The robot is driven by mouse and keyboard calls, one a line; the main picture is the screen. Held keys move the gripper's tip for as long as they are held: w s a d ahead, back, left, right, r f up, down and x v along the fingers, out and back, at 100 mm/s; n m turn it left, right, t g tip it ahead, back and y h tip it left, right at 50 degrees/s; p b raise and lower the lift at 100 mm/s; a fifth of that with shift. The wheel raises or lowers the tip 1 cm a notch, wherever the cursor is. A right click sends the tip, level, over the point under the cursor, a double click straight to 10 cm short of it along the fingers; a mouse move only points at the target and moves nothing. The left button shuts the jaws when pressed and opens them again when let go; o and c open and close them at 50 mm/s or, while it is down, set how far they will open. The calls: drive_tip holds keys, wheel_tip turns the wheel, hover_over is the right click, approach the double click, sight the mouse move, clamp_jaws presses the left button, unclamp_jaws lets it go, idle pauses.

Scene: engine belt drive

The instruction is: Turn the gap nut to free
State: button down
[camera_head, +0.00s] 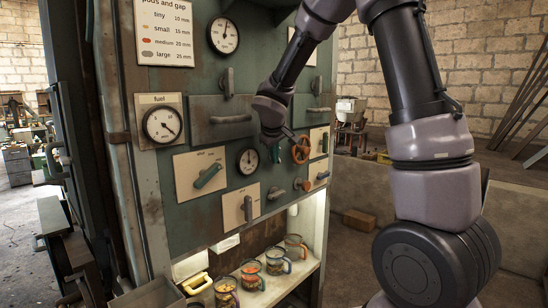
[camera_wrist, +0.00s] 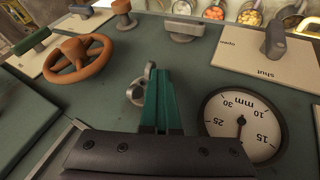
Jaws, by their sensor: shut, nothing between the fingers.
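A small grey metal wing nut (camera_wrist: 137,92), which looks like the gap nut, sits on the green panel in the wrist view. My gripper (camera_wrist: 161,85) is shut and empty, its green fingers together just right of the nut. They overlap part of the nut; I cannot tell whether they touch it. The mm dial (camera_wrist: 244,126) is to the right of the fingers. In the head view my gripper (camera_head: 277,154) is at the panel between the mm dial (camera_head: 247,161) and the orange handwheel (camera_head: 300,150). The nut cannot be made out there, and no "free" mark is legible.
The handwheel (camera_wrist: 78,57) stands out from the panel left of the nut in the wrist view. A lever (camera_wrist: 275,38) on a plate marked "shut" is at upper right. Jars (camera_head: 275,262) with coloured contents stand on the shelf below the panel. A drawer-like box with a handle (camera_head: 230,119) projects above.

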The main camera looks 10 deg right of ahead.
drive_tip(key=shift+d, duration=0.25)
drive_tip(key=v, duration=1.1)
drive_tip(key=shift+a, duration=0.25)
